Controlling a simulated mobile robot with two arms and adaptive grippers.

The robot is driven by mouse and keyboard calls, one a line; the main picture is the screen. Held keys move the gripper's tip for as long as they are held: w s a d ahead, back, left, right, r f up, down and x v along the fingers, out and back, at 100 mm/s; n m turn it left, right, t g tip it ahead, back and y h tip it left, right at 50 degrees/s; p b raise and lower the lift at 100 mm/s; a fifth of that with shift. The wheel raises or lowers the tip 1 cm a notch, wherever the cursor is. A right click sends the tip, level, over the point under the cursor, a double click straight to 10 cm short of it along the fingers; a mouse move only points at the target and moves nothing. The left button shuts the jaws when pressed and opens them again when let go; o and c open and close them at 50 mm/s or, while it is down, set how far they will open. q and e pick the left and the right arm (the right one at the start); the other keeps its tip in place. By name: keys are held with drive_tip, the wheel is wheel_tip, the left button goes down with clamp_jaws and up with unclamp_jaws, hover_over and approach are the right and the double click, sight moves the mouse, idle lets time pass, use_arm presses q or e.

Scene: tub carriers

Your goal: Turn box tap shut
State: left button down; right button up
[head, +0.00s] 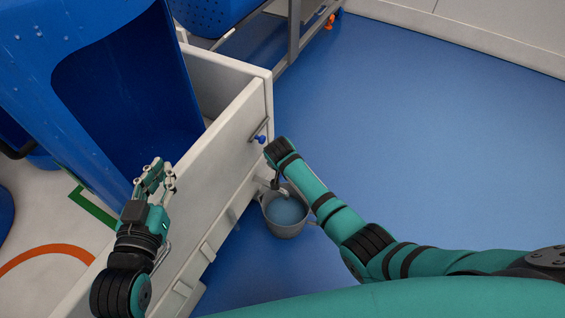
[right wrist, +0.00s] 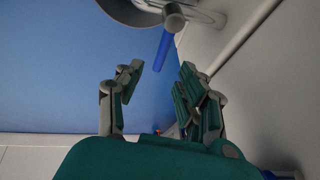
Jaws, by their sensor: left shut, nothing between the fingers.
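The white box (head: 233,130) stands at the middle left of the head view. A pale pipe (head: 259,181) comes out of its side above a grey bucket (head: 286,231) holding water. In the right wrist view, the tap's round grey end (right wrist: 174,17) and its straight blue lever (right wrist: 164,51) show just beyond my right fingertips. My right gripper (right wrist: 160,82) is open, with nothing between its fingers; in the head view my own wrist hides most of it. My left gripper (head: 158,176) is shut and empty, away from the tap.
A large blue tub (head: 185,85) stands at the left. A small blue part (head: 260,139) sits on the box's side near a thin rod. A grey metal frame (head: 293,35) stands behind the box. The blue floor at the right is clear.

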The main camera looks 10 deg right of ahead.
drive_tip(key=v, duration=0.5)
drive_tip(key=shift+s+r, duration=0.15)
drive_tip(key=shift+r, duration=0.15)
